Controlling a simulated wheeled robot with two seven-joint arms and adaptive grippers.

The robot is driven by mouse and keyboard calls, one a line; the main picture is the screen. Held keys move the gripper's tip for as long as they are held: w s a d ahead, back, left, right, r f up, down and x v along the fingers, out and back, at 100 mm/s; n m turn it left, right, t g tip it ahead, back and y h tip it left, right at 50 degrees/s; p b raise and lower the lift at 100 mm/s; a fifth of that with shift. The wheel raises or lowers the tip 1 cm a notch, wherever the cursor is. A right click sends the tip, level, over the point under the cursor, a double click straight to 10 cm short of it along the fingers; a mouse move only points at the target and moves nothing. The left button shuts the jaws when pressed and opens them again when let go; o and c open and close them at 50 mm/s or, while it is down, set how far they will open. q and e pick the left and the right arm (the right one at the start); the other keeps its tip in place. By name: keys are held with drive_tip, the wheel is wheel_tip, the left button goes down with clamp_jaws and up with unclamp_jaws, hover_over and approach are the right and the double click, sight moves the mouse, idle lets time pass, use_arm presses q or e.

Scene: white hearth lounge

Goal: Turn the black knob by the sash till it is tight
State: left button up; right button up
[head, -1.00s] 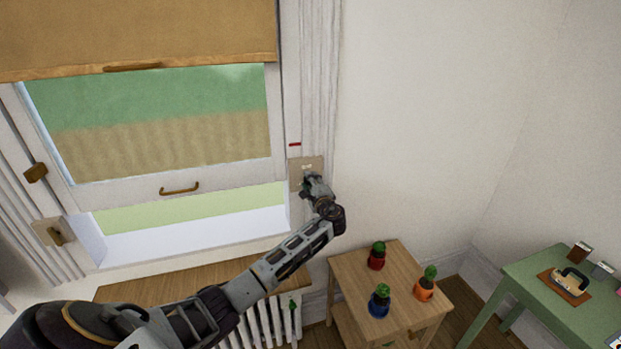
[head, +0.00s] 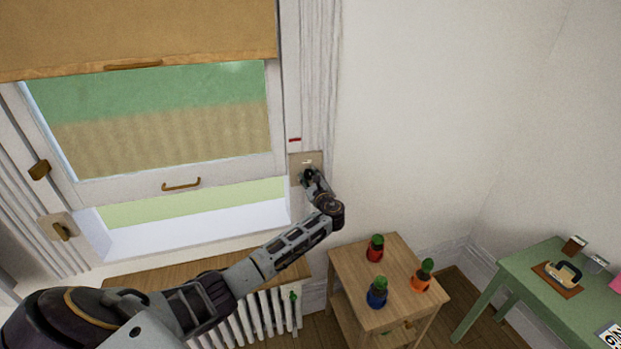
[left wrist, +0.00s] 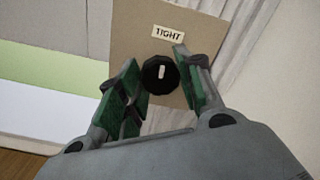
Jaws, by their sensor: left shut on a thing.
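The black knob (left wrist: 160,73) is round with a white mark on its face. It sits on a beige plate (left wrist: 205,35) with a label reading "TIGHT" (left wrist: 169,33) above the knob. In the left wrist view the white mark stands nearly upright, pointing roughly toward the label. My left gripper (head: 309,178) is at the plate (head: 315,157), on the frame right of the window sash (head: 230,171). Its green-padded fingers (left wrist: 160,84) are shut on the knob from both sides. In the head view the gripper largely hides the knob. My right gripper is not in view.
A second plate with a brass-coloured piece (head: 60,231) is on the left frame. A wooden side table (head: 350,262) with potted cacti stands below right. A green table (head: 520,275) is farther right. A radiator (head: 250,318) is under the sill. The wall beside the window is bare.

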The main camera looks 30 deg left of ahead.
use_arm(q)
drive_tip(key=shift+m, duration=0.5)
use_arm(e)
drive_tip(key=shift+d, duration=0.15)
use_arm(q)
drive_tip(key=shift+f, duration=0.1)
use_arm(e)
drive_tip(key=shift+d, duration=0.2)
use_arm(q)
drive_tip(key=o, duration=1)
drive_tip(key=shift+o, duration=0.2)
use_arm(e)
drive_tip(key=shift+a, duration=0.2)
use_arm(q)
drive_tip(key=shift+d, duration=0.1)
drive_tip(key=v, duration=1.1)
drive_tip(key=shift+s+d, duration=0.3)
